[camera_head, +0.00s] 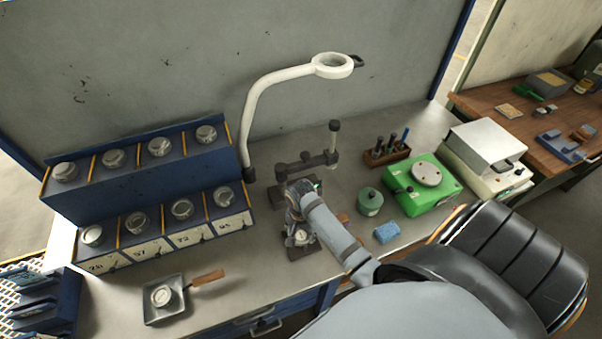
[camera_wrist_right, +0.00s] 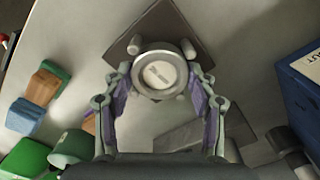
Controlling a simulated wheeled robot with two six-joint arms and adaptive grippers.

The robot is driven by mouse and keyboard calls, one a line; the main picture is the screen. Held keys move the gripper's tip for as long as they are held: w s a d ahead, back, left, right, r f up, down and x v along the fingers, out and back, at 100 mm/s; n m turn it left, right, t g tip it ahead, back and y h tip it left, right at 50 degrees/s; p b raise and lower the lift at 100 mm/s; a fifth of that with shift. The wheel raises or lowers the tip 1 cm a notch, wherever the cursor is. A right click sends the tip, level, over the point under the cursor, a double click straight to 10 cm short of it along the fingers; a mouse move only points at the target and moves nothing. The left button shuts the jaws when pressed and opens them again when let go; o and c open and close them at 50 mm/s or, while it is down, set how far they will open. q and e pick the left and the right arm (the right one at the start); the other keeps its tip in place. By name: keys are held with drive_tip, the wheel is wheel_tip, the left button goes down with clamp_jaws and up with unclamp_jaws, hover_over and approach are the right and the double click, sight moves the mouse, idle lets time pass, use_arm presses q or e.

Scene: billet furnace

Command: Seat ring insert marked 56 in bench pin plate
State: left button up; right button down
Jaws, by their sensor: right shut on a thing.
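My right gripper (camera_head: 297,214) is over the bench and shut on a round metal ring insert (camera_wrist_right: 160,75). The ring insert has a pale centre face whose mark is too small to read. In the wrist view the fingers (camera_wrist_right: 158,88) grip it from both sides. The dark pin plate (camera_head: 303,254) lies under the gripper. In the wrist view the plate (camera_wrist_right: 168,22) shows behind the ring, with pin tops close to the ring's rim. I cannot tell whether the ring touches the plate. My left gripper is not in view.
A blue rack (camera_head: 135,195) with several ring inserts in numbered bays stands at left. A square pan (camera_head: 165,312) holding a ring is in front. A dark fixture (camera_head: 308,162), a lamp (camera_head: 265,90), a green machine (camera_head: 440,197) and a blue sponge (camera_head: 387,232) stand around.

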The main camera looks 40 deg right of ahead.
sight(301, 235)
drive_tip(key=shift+f, duration=0.55)
idle(0.4)
drive_tip(key=c, duration=0.7)
unclamp_jaws()
drive_tip(key=shift+s, duration=0.1)
wheel_tip(301, 235, up, 2)
drive_tip(key=shift+r, duration=0.2)
wheel_tip(301, 235, up, 9)
drive_tip(key=shift+f, duration=0.2)
idle(0.3)
